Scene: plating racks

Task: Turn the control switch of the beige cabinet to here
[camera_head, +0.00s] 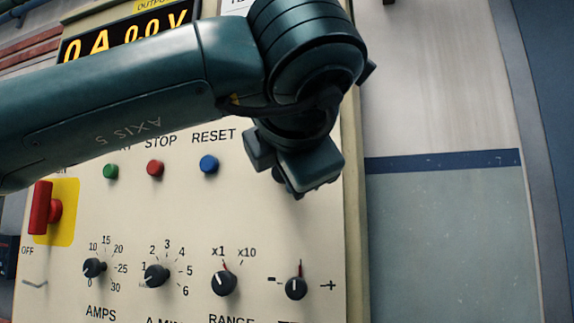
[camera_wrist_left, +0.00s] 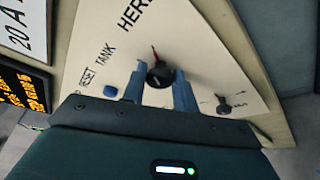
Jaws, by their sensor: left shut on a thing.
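The beige cabinet (camera_head: 130,218) fills much of the head view. Its black control switch (camera_wrist_left: 160,75) shows in the left wrist view, near the lettering "TANK" and a label cut off after "HER". A red mark (camera_wrist_left: 154,52) stands at the switch's edge on the label side. My left gripper (camera_wrist_left: 160,88) has its blue fingers on either side of the switch and is shut on it. In the head view my left gripper (camera_head: 302,172) is at the panel's upper right and largely hides this switch. My right gripper is not in view.
Below are the range knob (camera_head: 223,284), a plus-minus knob (camera_head: 296,288), the amps knob (camera_head: 94,267) and another numbered knob (camera_head: 157,275). Green, red and blue (camera_head: 209,165) buttons sit left of my gripper. A red handle (camera_head: 42,208) projects at far left.

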